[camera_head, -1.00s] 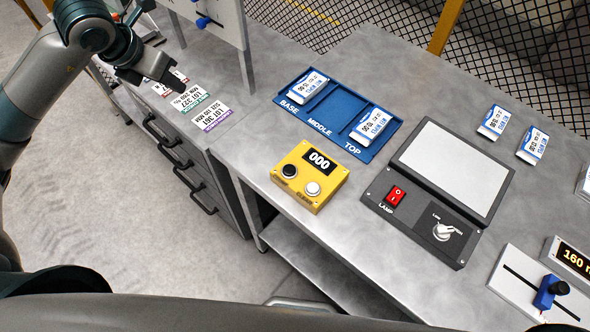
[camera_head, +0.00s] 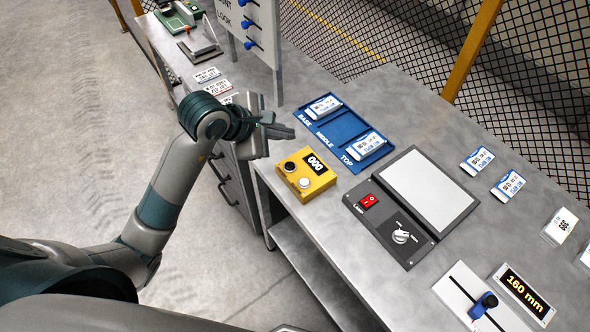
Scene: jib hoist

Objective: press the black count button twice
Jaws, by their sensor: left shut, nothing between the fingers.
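The yellow counter box (camera_head: 308,183) stands on the grey bench near its front edge. Its black count button (camera_head: 290,166) is on the left of its top, beside a white button (camera_head: 304,182). Its display (camera_head: 315,163) reads 000. My left gripper (camera_head: 291,131) is shut and empty, a little behind and above the box, apart from the black button. My right gripper is not in view.
A blue tray (camera_head: 353,165) marked BASE, MIDDLE and TOP lies right behind the box, with white packs in BASE and TOP. A lamp panel (camera_head: 375,226) with a red switch lies to the right. A white board (camera_head: 233,38) with blue levers stands behind my arm.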

